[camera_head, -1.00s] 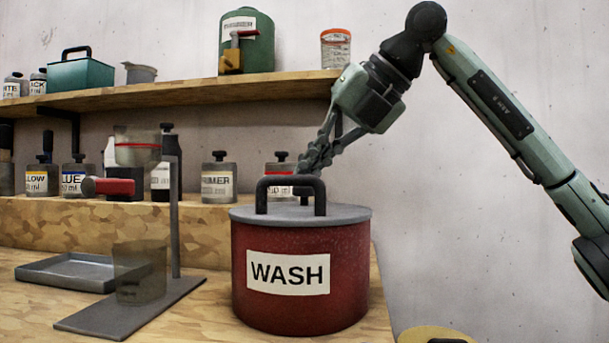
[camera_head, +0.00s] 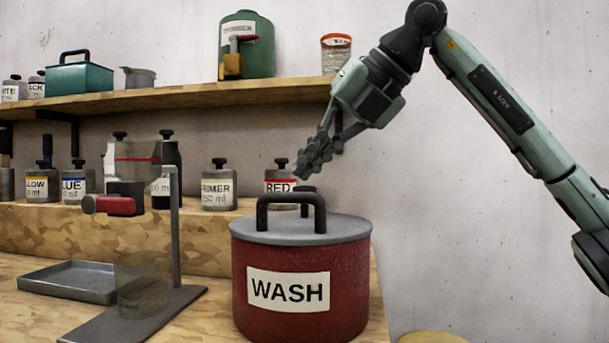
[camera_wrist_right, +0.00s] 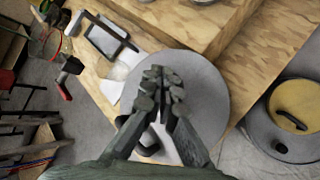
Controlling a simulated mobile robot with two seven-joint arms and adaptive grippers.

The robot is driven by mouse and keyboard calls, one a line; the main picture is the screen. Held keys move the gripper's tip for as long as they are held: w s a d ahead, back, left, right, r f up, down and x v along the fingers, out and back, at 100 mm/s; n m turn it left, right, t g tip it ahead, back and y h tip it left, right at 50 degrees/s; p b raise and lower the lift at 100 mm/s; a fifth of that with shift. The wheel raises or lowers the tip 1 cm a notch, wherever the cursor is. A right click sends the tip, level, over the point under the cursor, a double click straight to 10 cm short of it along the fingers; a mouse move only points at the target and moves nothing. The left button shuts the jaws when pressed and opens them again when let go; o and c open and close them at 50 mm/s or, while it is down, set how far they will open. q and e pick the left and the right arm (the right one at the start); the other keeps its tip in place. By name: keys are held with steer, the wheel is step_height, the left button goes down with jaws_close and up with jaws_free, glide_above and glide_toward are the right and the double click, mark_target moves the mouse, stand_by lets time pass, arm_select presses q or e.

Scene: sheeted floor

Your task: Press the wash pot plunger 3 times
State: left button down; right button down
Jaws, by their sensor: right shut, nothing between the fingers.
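The red wash pot (camera_head: 250,255) with a WASH label stands on the wooden bench. Its grey lid (camera_head: 345,228) carries a dark arched handle (camera_head: 291,199). A small dark knob (camera_head: 304,189), which looks like the plunger top, shows behind the handle. My right gripper (camera_head: 304,170) is shut and empty, with its fingertips just above this knob; I cannot tell whether they touch it. In the right wrist view my right gripper (camera_wrist_right: 161,80) points down over the grey lid (camera_wrist_right: 205,95), and the knob is hidden beneath it. My left gripper is not in view.
A stand (camera_head: 177,240) with a clear cup and red part is left of the pot, beside a grey tray (camera_head: 70,282). Several labelled bottles (camera_head: 219,185) line the step behind. A shelf (camera_head: 180,97) hangs above. A drum (camera_wrist_right: 262,125) stands right of the bench.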

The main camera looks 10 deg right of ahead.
mark_target(310, 186)
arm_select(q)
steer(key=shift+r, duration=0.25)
arm_select(e)
steer(key=shift+r, duration=0.3)
